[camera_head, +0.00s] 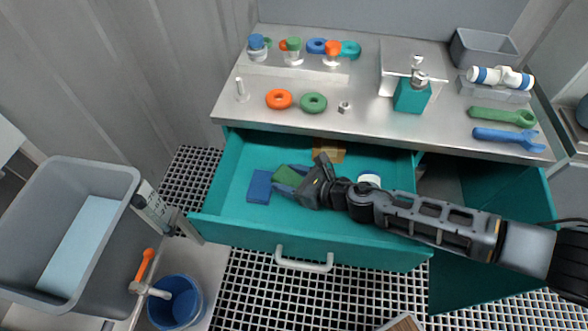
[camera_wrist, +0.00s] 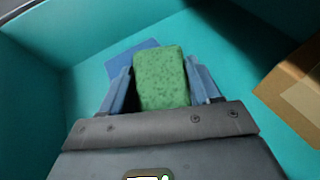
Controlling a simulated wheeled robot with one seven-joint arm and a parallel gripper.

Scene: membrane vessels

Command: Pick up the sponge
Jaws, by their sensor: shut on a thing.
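The green speckled sponge (camera_wrist: 161,78) is between the two blue fingers of my gripper (camera_wrist: 158,88) in the wrist view. In the head view the sponge (camera_head: 285,174) shows at the tip of my gripper (camera_head: 290,177), inside the open teal drawer (camera_head: 228,187). My gripper is shut on the sponge. The hand hides the sponge's near end, and I cannot tell whether the sponge touches the drawer floor.
A blue flat block (camera_head: 259,187) lies in the drawer left of the sponge. A cardboard-brown box (camera_head: 329,153) is at the drawer's back, and a white round item (camera_head: 369,179) is partly behind my arm. The steel worktop (camera_head: 300,121) overhangs the drawer's back.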

